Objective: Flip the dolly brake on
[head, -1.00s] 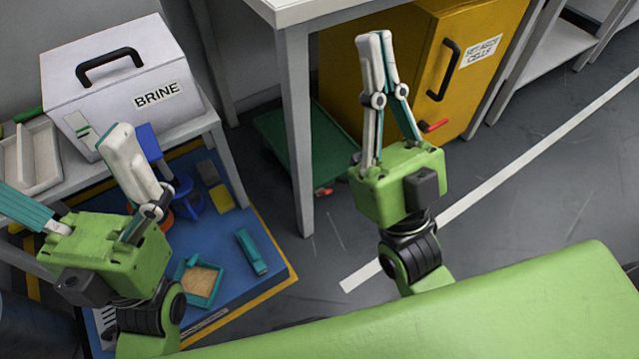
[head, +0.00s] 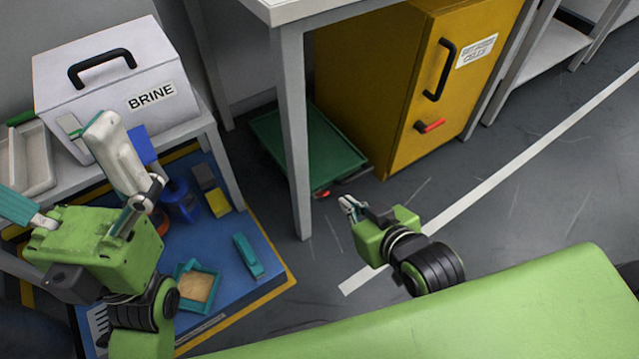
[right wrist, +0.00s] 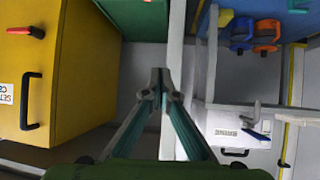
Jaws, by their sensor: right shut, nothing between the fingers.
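The green dolly (head: 305,145) stands on the floor under the white table. A small red piece, seemingly its brake (head: 322,193), shows at its front corner; its exact position is too small to tell. My right gripper (head: 345,205) is shut and empty, pointing down close to that corner, slightly right of the red piece and apart from it in the picture. In the right wrist view the shut fingertips (right wrist: 158,76) are at centre and the dolly (right wrist: 138,18) is at the top edge. My left gripper (head: 65,170) is open, its fingers spread near the brine box.
A yellow cabinet (head: 395,100) with a red lever (head: 430,125) stands right of the dolly. A white table leg (head: 295,130) rises left of the red piece. The brine box (head: 110,85) sits on a bench. The floor at right is clear.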

